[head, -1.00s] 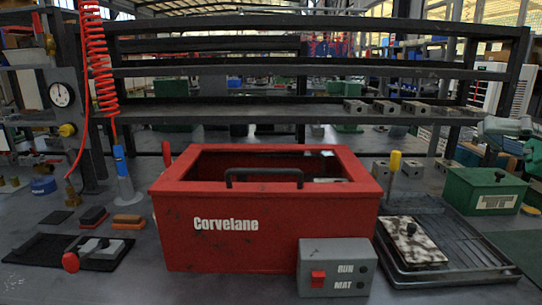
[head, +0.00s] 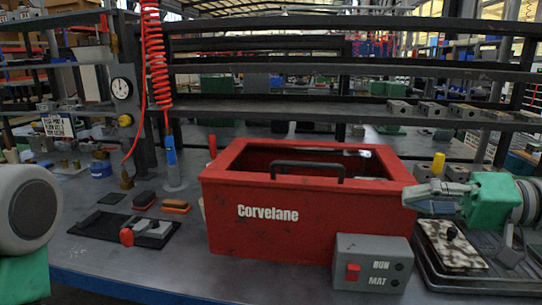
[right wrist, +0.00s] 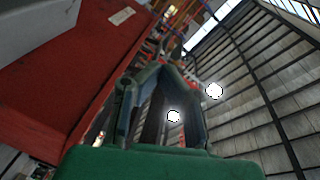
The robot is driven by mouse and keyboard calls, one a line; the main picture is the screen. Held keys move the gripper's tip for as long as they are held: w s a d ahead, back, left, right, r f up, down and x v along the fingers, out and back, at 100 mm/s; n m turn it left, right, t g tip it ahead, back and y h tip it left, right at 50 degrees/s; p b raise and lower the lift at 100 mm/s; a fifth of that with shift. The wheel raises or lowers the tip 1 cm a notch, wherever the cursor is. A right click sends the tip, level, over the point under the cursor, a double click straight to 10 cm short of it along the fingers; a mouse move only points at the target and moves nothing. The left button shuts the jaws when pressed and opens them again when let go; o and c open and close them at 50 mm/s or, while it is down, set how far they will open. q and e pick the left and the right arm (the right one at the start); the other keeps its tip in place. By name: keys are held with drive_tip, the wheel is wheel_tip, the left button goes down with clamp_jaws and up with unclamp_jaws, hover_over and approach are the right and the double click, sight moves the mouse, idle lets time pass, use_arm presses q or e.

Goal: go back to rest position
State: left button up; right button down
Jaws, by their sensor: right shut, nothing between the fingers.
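My right gripper (head: 412,194) is in the head view, coming in from the right edge with its grey fingers pointing left. It is shut and empty, and in the picture its fingertips overlap the right side of the red Corvelane box (head: 265,235). I cannot tell whether they touch it. In the right wrist view the gripper (right wrist: 160,66) shows its fingers closed together beyond the green palm, with the red box (right wrist: 50,75) to the left. My left gripper is not in view; only a grey and green part of my left arm shows at the left edge.
A grey RUN/MAT switch box (head: 372,264) stands before the red box. A dark tray (head: 438,280) with a speckled plate (head: 450,246) lies below my right gripper. A black mat (head: 95,226) is at left. Shelves (head: 300,115) with metal blocks stand behind.

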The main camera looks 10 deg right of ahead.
drive_tip(key=s+a+f+m+g+h, duration=0.15)
drive_tip(key=a+f, duration=0.25)
drive_tip(key=f, duration=0.5)
drive_tip(key=s+a+f+g+h, duration=0.2)
drive_tip(key=a+f, duration=0.1)
drive_tip(key=f, duration=0.5)
drive_tip(key=s+a+f+m+g+h, duration=0.15)
drive_tip(key=a+f, duration=0.25)
drive_tip(key=f, duration=0.5)
drive_tip(key=s+d+f+n+g+h, duration=0.1)
drive_tip(key=s+d+f+n+h, duration=0.1)
drive_tip(key=s+d+f+h, duration=0.3)
drive_tip(key=s+d+f+n+h, duration=0.2)
drive_tip(key=s+d+f+h, duration=0.3)
drive_tip(key=s+f, duration=0.6)
wheel_tip(320, 180, down, 2)
drive_tip(key=shift+s+d+f+g, duration=0.1)
drive_tip(key=shift+s+d+g, duration=0.3)
drive_tip(key=shift+d, duration=0.65)
drive_tip(key=shift+w, duration=0.1)
